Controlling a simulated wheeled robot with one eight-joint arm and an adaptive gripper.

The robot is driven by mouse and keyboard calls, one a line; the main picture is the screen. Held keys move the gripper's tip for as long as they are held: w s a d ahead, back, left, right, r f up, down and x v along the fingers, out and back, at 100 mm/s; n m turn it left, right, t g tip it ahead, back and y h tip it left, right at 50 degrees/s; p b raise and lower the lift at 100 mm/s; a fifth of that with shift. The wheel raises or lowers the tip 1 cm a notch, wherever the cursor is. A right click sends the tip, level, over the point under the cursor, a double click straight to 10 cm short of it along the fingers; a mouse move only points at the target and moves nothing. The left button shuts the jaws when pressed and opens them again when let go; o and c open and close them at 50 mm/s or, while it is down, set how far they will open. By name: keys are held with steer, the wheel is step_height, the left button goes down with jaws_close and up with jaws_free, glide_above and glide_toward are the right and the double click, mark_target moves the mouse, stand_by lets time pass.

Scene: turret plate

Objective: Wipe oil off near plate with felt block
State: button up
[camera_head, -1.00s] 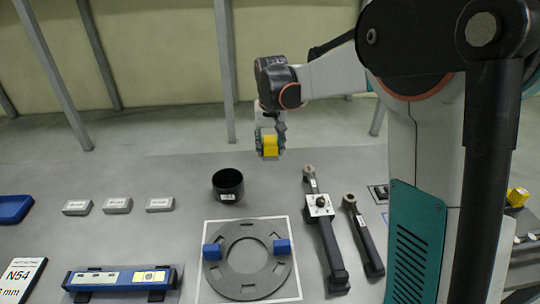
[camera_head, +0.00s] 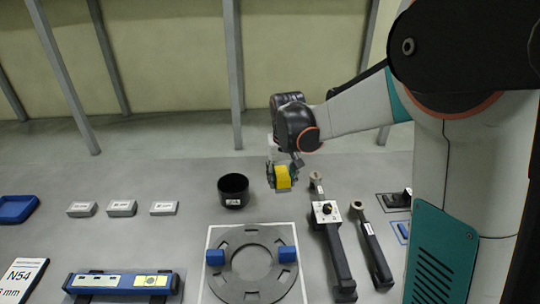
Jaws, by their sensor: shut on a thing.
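My gripper (camera_head: 281,176) is shut on a yellow block (camera_head: 283,178), which I take for the felt block. It hangs above the far part of the table, right of the black cup and beyond the plate. The grey ring-shaped plate (camera_head: 222,283) lies on a white-bordered square at the near middle, with its near edge close to the picture's bottom. Two blue blocks, the left one (camera_head: 215,257) and the right one (camera_head: 287,254), sit on the ring. The block is clear of the plate. I cannot make out any oil on the plate at this size.
A black cup (camera_head: 233,190) stands beyond the plate. Two long-handled tools, one with a dial (camera_head: 327,211) and another (camera_head: 370,240), lie to the right. Several grey blocks (camera_head: 122,208), a blue tray (camera_head: 17,208) and a blue level-like bar (camera_head: 121,281) are at left.

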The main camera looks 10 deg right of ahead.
steer(key=shift+n, duration=0.6)
steer(key=s+f, duration=0.3)
steer(key=s+f+b, duration=0.1)
steer(key=s+f, duration=0.2)
steer(key=shift+s+f, duration=0.2)
steer(key=shift+f, duration=0.2)
steer(key=p, duration=0.3)
steer(key=shift+s+r, duration=0.3)
steer(key=shift+r, duration=0.1)
steer(key=s+p, duration=0.1)
steer(key=p, duration=0.3)
steer(key=shift+r+p, duration=0.25)
steer(key=shift+p, duration=0.1)
